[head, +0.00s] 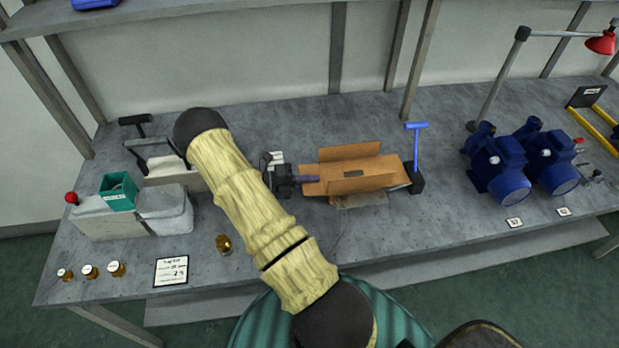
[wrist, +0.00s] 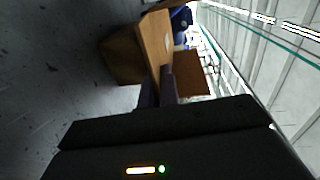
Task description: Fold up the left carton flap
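The brown cardboard carton (head: 376,172) lies on the grey bench, with its long back flap (head: 350,151) standing out behind. My gripper (head: 314,180) is at the carton's left end, its dark fingers pointing right at the left flap (head: 312,170). In the wrist view, my two fingers (wrist: 160,92) are close together, with a narrow brown cardboard panel (wrist: 157,42) running down to between their tips. I cannot tell whether they press on it. The lower part of the left flap is hidden by my fingers.
A blue-handled tool on a dark block (head: 416,180) stands just right of the carton. Blue pumps (head: 500,168) and a red lamp (head: 601,43) are farther right.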

